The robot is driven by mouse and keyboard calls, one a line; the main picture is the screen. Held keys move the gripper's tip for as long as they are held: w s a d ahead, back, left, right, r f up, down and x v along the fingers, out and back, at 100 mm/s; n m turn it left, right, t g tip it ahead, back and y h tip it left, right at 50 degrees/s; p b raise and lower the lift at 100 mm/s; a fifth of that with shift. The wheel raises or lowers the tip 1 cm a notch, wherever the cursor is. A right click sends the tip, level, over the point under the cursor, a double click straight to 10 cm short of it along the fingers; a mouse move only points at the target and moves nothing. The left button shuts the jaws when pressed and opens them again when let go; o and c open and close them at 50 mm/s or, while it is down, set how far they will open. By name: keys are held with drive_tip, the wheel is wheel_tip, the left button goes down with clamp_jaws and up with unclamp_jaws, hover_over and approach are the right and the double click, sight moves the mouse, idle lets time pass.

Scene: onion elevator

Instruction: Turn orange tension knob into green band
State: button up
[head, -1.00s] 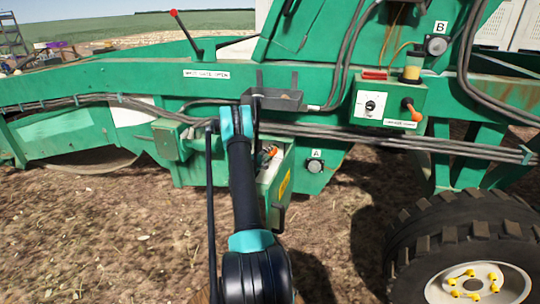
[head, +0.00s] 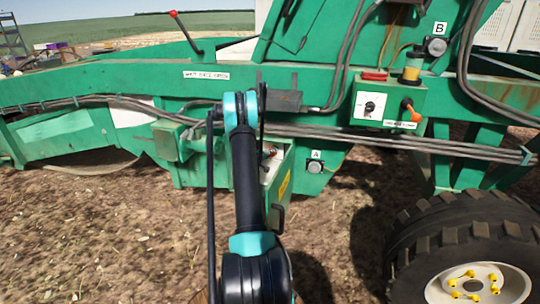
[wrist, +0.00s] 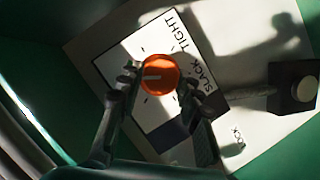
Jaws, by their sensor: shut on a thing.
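The orange tension knob (wrist: 159,75) sits on a white dial plate (wrist: 122,62) in the wrist view. The plate carries the words TIGHT and SLACK and several tick marks. A pale pointer line on the knob points left in the picture. My gripper (wrist: 157,80) has one finger on each side of the knob and is shut on it. The fingers cover part of the plate, and no green band can be made out. In the head view my arm hides the gripper and most of the control box (head: 275,180).
A dark square block with a pale round knob (wrist: 304,88) stands right of the dial, near a partly hidden label ending in "OCK". In the head view, a second green box (head: 388,105) with an orange handle and a large tyre (head: 465,235) are at the right.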

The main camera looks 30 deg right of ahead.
idle(0.5)
drive_tip(key=o, duration=1.2)
drive_tip(key=shift+c, duration=0.2)
drive_tip(key=shift+a, duration=0.1)
drive_tip(key=v, duration=1.2)
drive_tip(key=shift+r, duration=0.15)
drive_tip(key=s+a+r+y, duration=0.35)
drive_tip(key=s+a, duration=0.35)
drive_tip(key=a, duration=0.3)
drive_tip(key=s+a+r+y, duration=0.3)
drive_tip(key=s+a+r, duration=0.25)
drive_tip(key=a, duration=0.35)
drive_tip(key=s+a+f+n+g+y, duration=0.2)
drive_tip(key=s+a+y, duration=0.5)
drive_tip(key=s+a, duration=1.3)
drive_tip(key=s+f+n, duration=0.1)
drive_tip(key=s, duration=0.2)
drive_tip(key=shift+s+a+f+n, duration=0.2)
drive_tip(key=shift+s+a+n, duration=0.1)
drive_tip(key=shift+a, duration=0.1)
